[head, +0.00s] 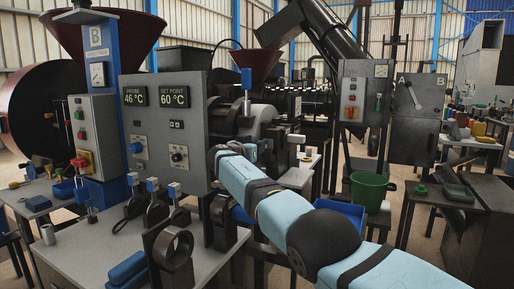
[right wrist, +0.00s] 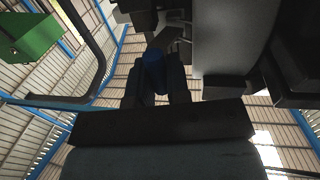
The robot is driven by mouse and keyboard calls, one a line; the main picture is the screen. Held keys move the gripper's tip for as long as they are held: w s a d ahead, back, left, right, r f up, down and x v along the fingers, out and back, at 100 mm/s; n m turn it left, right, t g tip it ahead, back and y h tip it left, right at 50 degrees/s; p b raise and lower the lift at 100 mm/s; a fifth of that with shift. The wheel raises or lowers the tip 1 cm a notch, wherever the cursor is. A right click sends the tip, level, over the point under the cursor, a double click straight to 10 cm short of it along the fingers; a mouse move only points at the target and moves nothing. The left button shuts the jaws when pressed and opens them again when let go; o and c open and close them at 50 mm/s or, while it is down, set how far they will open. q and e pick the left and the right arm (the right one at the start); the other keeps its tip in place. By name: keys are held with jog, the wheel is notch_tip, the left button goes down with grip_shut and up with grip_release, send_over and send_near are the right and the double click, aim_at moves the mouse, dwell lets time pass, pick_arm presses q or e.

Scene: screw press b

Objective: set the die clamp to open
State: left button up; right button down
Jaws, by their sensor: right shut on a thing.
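In the right wrist view my right gripper (right wrist: 153,82) is shut on a blue handle (right wrist: 154,66), its two dark fingers on either side of it. Dark machine parts stand just beyond the fingers. This looks like the die clamp's handle, but the frames do not show its setting. In the head view my right arm reaches in from the lower right to the press, beside the right edge of the grey control panel (head: 165,130). The fingers and the held handle cannot be made out there. My left gripper is not in view.
The bench's left front is mostly clear.

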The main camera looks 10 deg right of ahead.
jog(key=c, duration=1.1)
grip_release()
pick_arm(q)
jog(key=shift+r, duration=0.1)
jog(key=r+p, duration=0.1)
jog(key=p, duration=0.1)
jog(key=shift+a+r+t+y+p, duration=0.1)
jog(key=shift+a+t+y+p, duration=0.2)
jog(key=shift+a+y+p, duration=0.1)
pick_arm(e)
jog(key=v, duration=1.3)
jog(key=shift+s+a, duration=0.25)
jog(key=shift+a, duration=0.1)
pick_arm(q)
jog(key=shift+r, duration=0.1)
